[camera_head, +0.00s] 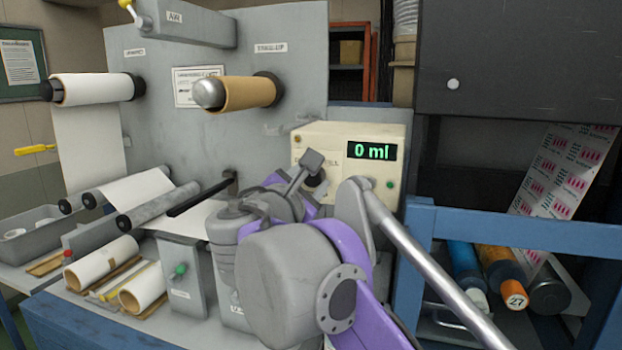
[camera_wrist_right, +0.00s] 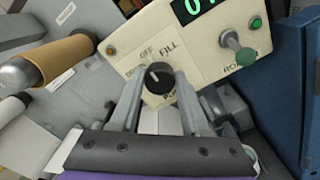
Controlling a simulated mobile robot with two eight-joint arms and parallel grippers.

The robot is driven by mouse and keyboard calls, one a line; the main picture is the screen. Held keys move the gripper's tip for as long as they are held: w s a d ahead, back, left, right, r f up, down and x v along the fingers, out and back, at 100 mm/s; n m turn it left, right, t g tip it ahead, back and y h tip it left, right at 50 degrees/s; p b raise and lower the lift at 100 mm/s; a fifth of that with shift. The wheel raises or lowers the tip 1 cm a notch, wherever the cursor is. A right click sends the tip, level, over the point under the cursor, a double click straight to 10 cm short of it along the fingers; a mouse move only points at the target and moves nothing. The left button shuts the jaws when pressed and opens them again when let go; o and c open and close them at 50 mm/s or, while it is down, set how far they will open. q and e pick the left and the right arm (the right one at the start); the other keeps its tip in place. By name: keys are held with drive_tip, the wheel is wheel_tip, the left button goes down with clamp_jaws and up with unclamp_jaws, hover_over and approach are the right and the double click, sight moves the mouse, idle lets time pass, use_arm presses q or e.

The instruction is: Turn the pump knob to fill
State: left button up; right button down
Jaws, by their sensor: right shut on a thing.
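The cream pump box (camera_head: 315,140) stands on the bench behind my right arm, with a green "0 ml" display (camera_head: 372,151) on its front. In the right wrist view the black round pump knob (camera_wrist_right: 159,77) sits on the box front (camera_wrist_right: 128,42), with OFF and FILL printed above it and another label partly covered below. My right gripper (camera_wrist_right: 160,88) is shut on the knob, one finger at each side. In the head view this gripper (camera_head: 309,172) is at the box front and largely hides the knob area. My left gripper is not in view.
A green-knobbed lever (camera_wrist_right: 245,56) and a green button (camera_wrist_right: 256,22) are right of the knob. A brown roll (camera_head: 248,93) and a white roll (camera_head: 95,89) project from the grey machine panel. A blue frame (camera_head: 520,229) stands close on the right.

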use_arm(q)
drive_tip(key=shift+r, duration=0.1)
use_arm(e)
drive_tip(key=shift+r+m+p, duration=0.1)
drive_tip(key=shift+m+p, duration=0.6)
drive_tip(key=shift+p, duration=0.15)
drive_tip(key=m+p, duration=0.6)
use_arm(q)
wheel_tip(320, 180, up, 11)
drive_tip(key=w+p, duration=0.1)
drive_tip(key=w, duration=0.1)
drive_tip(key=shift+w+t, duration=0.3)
use_arm(e)
drive_tip(key=shift+m, duration=0.8)
drive_tip(key=shift+c, duration=1.9)
unclamp_jaws()
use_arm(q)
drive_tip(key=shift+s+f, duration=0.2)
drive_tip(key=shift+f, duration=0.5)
use_arm(e)
drive_tip(key=v, duration=1.1)
